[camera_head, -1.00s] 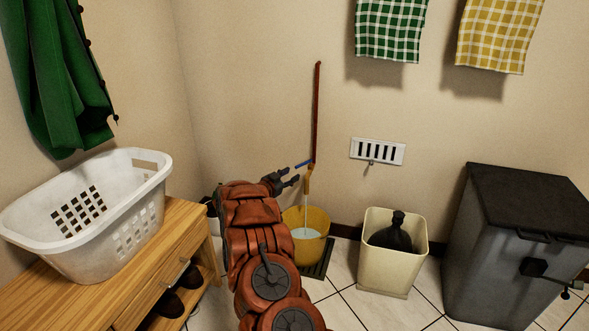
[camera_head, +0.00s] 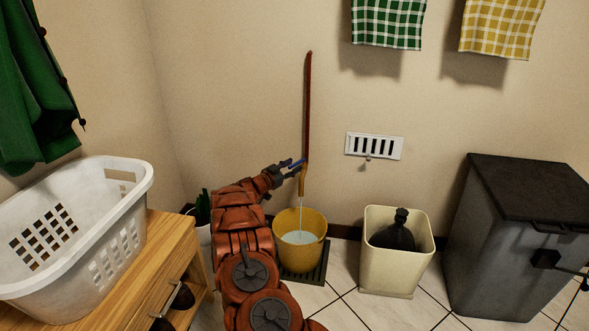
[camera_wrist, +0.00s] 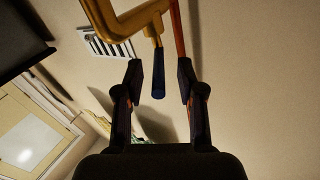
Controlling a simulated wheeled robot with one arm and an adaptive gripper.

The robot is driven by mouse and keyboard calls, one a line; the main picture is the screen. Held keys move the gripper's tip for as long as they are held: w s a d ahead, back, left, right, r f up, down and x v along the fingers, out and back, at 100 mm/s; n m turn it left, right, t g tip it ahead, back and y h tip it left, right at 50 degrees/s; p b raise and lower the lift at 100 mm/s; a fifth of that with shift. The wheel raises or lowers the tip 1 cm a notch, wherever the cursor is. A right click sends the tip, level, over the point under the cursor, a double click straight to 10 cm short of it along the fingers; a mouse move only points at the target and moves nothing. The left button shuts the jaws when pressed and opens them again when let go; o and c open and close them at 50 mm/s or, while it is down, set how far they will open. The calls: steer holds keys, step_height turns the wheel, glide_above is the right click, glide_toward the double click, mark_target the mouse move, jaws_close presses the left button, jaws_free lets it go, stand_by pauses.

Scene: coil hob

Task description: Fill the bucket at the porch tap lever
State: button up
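The brass porch tap (camera_head: 303,182) hangs from a red-brown wall pipe (camera_head: 308,105). Its blue lever (camera_head: 296,163) sticks out to the left in the head view. Water runs from the spout into the yellow bucket (camera_head: 287,262), which stands below on a dark grate and holds some water. My gripper (camera_head: 285,171) is at the lever, left of the tap. In the wrist view its two fingers (camera_wrist: 160,82) are apart, and the blue lever (camera_wrist: 158,75) lies between them with gaps on both sides. The bucket is out of the wrist view.
A cream bin (camera_head: 390,272) with a dark bag stands right of the bucket, and a grey lidded bin (camera_head: 500,255) farther right. A wooden bench (camera_head: 160,260) with a white laundry basket (camera_head: 85,205) is at left. A vent (camera_head: 374,146) is on the wall.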

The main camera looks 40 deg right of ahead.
steer(key=shift+d, duration=0.85)
jaws_close()
